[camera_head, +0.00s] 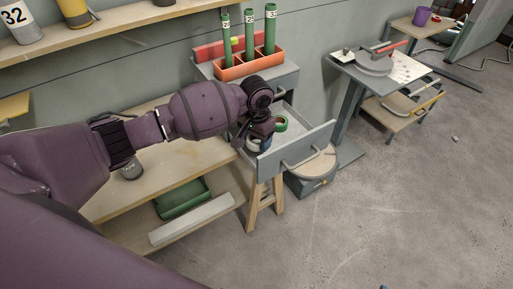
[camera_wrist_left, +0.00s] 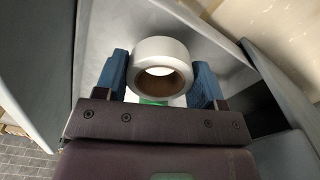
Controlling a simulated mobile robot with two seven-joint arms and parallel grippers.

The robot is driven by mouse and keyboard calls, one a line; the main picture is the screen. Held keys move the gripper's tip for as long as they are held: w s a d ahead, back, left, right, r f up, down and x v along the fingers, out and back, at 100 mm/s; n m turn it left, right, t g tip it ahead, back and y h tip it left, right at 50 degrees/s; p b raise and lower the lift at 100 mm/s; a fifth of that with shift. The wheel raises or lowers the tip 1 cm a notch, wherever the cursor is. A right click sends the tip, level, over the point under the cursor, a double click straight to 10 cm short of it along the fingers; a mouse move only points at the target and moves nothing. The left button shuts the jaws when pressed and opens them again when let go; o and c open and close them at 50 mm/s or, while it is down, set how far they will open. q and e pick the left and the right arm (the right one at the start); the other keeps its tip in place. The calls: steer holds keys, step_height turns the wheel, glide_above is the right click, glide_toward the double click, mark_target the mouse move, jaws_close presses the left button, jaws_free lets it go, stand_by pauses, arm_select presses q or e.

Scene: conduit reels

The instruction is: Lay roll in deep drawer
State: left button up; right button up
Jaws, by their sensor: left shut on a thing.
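My left gripper (camera_head: 260,136) reaches into the open grey drawer (camera_head: 297,148). In the left wrist view, its blue fingers (camera_wrist_left: 161,84) are shut on a white roll (camera_wrist_left: 161,50) with a brown core. The held roll is mostly hidden behind the gripper in the head view. It is inside or just over the drawer; I cannot tell if it touches the floor of it. A green roll (camera_head: 281,122) lies in the drawer beside the gripper, and some green shows below the held roll in the left wrist view. My right gripper is not recognisable in view.
An orange rack (camera_head: 250,66) with several green tubes stands on the cabinet above the drawer. A wooden shelf (camera_head: 165,170) with a green tray (camera_head: 183,198) is to the left. A round-topped machine (camera_head: 312,173) stands below the drawer.

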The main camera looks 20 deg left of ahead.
mark_target(256, 153)
arm_select(q)
steer(key=shift+f+b, duration=0.35)
steer(key=shift+f, duration=1.7)
steer(key=shift+f, duration=0.2)
steer(key=o, duration=0.8)
steer(key=shift+r, duration=0.15)
step_height(256, 153, up, 12)
steer(key=shift+r+p, duration=0.1)
steer(key=shift+p, duration=0.9)
